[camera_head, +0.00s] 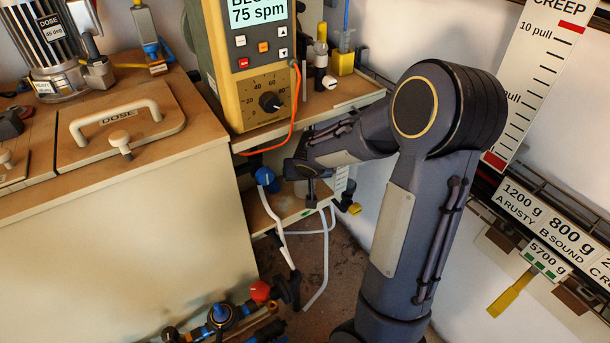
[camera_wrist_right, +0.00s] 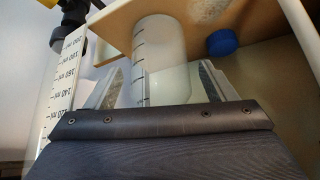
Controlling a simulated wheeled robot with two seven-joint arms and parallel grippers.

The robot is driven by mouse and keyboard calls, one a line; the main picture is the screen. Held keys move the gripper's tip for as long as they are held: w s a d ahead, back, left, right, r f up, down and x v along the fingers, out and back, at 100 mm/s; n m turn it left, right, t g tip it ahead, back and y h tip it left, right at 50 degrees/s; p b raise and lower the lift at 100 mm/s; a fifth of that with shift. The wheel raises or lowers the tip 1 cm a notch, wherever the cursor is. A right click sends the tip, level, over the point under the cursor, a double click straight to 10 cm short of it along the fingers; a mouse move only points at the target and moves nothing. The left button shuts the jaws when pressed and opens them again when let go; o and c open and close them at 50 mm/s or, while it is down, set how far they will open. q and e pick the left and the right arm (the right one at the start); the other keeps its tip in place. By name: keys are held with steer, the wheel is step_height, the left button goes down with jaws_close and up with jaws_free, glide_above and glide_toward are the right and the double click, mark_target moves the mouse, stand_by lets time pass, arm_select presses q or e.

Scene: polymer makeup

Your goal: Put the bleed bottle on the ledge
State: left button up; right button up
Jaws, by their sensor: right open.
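The bleed bottle appears to be the translucent, graduated cylinder (camera_wrist_right: 152,45) in the right wrist view. My right gripper (camera_wrist_right: 163,75) is open, with one finger on each side of the bottle; I cannot tell whether either finger touches it. In the head view my right arm reaches down to the shelf unit, and its wrist (camera_head: 318,152) sits below the upper shelf (camera_head: 345,92). The bottle is not clearly visible there. A lower shelf (camera_head: 290,208) lies beneath the wrist. I cannot tell which shelf is the ledge. My left gripper is not in view.
A graduated white strip (camera_wrist_right: 66,85) stands left of the bottle, and a blue cap (camera_wrist_right: 221,42) is to its right. A yellow pump controller (camera_head: 250,75) and small bottles (camera_head: 320,65) occupy the upper shelf. An orange cable (camera_head: 290,110) and pale tubes (camera_head: 325,250) hang nearby.

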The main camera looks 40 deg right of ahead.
steer(key=p+v, duration=0.3)
steer(key=v, duration=0.8)
steer(key=s+a+r+n+y, duration=0.1)
steer(key=s+a+n+y, duration=0.1)
steer(key=s+a, duration=0.6)
steer(key=s+a+r+n+y, duration=0.2)
steer(key=s+a+y, duration=0.3)
steer(key=s+a, duration=0.3)
steer(key=shift+s+r, duration=0.3)
steer(key=shift+s, duration=0.8)
